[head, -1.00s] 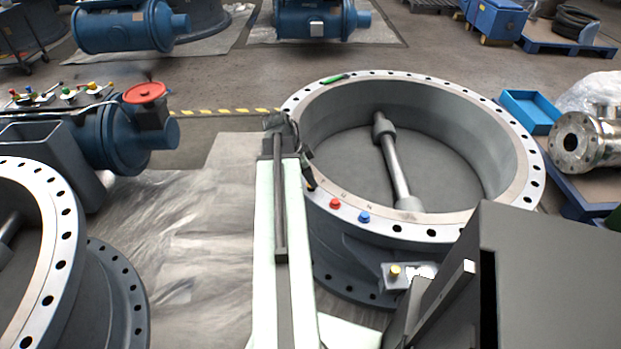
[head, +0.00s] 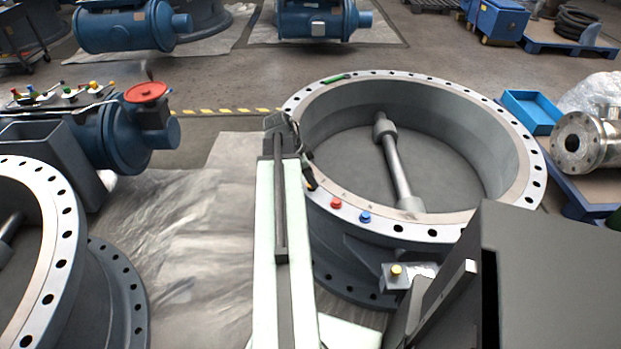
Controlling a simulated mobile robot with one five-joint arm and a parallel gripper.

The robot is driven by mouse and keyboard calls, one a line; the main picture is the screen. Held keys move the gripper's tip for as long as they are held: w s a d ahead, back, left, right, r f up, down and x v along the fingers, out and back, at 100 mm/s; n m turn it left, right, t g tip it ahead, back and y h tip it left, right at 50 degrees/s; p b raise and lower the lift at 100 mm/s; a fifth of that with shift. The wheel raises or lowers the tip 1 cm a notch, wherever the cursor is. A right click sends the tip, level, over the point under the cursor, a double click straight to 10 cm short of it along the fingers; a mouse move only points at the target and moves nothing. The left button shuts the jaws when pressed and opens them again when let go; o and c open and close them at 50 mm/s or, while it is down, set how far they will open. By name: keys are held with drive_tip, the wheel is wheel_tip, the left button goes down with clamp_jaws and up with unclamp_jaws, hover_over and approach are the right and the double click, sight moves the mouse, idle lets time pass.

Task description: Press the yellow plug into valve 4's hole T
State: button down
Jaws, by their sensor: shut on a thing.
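The large grey valve (head: 360,232) stands right of centre, with a pale flange ring full of dark holes. A red plug (head: 336,203) and a blue plug (head: 365,217) sit in its near flange. My gripper (head: 311,186) is at the flange's near-left edge, left of the red plug. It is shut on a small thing. A speck of yellow at the fingertips looks like the yellow plug (head: 312,188), mostly hidden by the dark fingers. I cannot tell whether it touches a hole. The letters on the flange are too small to read.
A yellow-topped piece (head: 396,270) is on a bracket at the valve's front. A green object (head: 336,78) lies on the far rim. Another flanged valve (head: 65,230) stands at left. A blue tray (head: 530,110) is at right. Plastic sheeting (head: 190,240) covers floor between the valves.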

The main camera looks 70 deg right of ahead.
drive_tip(key=shift+f+b, duration=0.6)
drive_tip(key=shift+f, duration=0.05)
drive_tip(key=shift+f, duration=0.1)
idle(0.4)
drive_tip(key=shift+f+b, duration=0.35)
drive_tip(key=shift+b, duration=0.1)
drive_tip(key=c, duration=0.9)
unclamp_jaws()
drive_tip(key=o, duration=0.5)
drive_tip(key=shift+c, duration=0.2)
